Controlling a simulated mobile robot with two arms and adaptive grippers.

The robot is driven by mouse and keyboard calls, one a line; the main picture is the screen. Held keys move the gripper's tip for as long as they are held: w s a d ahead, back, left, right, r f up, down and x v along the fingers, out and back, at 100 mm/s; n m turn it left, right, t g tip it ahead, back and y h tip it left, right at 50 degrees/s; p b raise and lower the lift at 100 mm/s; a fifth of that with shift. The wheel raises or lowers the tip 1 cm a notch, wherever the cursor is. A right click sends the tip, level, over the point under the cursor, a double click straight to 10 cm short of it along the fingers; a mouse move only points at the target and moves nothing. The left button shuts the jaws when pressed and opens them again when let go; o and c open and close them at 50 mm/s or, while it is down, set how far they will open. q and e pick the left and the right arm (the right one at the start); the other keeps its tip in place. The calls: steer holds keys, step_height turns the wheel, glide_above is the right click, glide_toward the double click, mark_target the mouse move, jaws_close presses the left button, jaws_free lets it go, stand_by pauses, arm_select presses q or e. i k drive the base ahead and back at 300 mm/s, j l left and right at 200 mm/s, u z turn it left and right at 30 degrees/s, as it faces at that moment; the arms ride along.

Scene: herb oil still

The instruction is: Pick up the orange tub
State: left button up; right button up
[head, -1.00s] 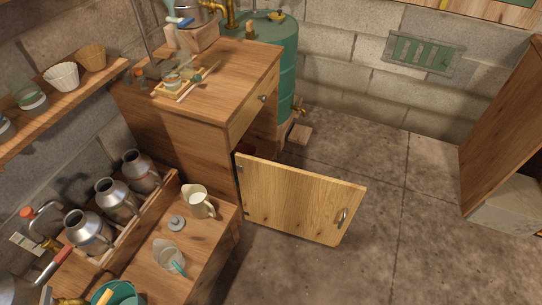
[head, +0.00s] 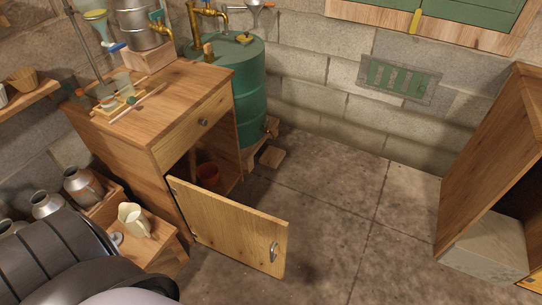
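Dark and light rounded parts of my own arm fill the lower left corner. Neither gripper's fingers show in the head view.
A metal pot and small tools sit on the cabinet top. Metal cans and a cream jug (head: 134,220) stand at left. The floor (head: 345,215) to the right is clear.

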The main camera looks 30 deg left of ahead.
mark_target(208, 173)
steer(key=i+l+z, duration=0.3)
steer(key=i+l, duration=0.15)
steer(key=i+l+z, duration=0.3)
steer(key=i, duration=0.2)
steer(key=i+u, duration=0.5)
steer(key=u, duration=0.15)
steer(key=i+l+u, duration=0.15)
steer(key=u, duration=0.2)
steer(key=i+u, duration=0.2)
steer(key=u, duration=0.2)
steer(key=i+u, duration=0.25)
steer(key=u, duration=0.2)
steer(key=i+u, duration=0.25)
steer(key=u, duration=0.15)
steer(key=i+l+u, duration=0.15)
steer(key=u, duration=0.3)
steer(key=i+l+u, duration=0.2)
steer(key=u, duration=0.2)
steer(key=i+l+u, duration=0.15)
steer(key=l+u, duration=0.15)
steer(key=u, duration=0.15)
